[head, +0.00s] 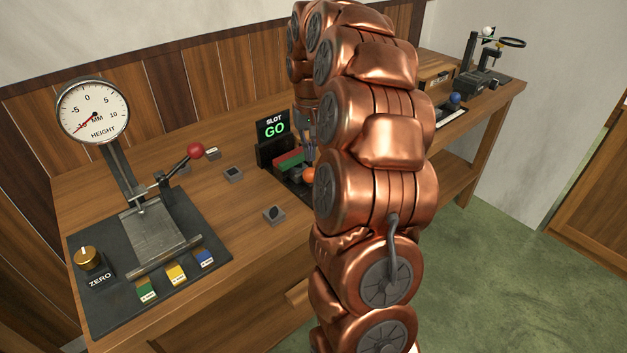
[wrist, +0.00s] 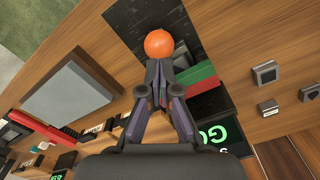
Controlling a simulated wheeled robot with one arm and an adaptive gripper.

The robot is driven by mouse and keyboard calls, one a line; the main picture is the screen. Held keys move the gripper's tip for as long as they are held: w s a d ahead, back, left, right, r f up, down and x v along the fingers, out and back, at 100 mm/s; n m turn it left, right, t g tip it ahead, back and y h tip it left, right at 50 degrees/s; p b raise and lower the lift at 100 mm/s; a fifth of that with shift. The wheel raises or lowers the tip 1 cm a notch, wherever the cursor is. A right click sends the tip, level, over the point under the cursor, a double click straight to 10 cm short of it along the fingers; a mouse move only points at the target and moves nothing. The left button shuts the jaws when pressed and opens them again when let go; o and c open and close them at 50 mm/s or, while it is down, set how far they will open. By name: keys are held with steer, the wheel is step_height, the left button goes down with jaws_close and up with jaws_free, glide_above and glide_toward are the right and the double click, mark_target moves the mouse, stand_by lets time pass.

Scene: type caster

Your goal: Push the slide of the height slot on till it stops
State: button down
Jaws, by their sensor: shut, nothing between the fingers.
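The height slot is a dark unit with a sign reading SLOT GO (head: 272,127), partly hidden behind my arm in the head view. Its slide has an orange ball knob (head: 308,174), which also shows in the wrist view (wrist: 159,43). A red and green block (head: 288,160) lies in the slot beside the knob; it shows in the wrist view (wrist: 200,80) right of the fingers. My gripper (wrist: 158,72) is shut and empty, its fingertips close to the knob. I cannot tell whether they touch it.
A height gauge (head: 92,110) with a red-knobbed lever (head: 195,151) stands at the left. Small grey type blocks (head: 273,214) lie on the wooden bench between gauge and slot. A grey plate (wrist: 72,98) in a wooden frame lies left of the slot in the wrist view.

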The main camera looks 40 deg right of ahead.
step_height(320, 180, up, 7)
steer(key=p, duration=0.2)
stand_by(1.0)
steer(key=shift+r, duration=0.1)
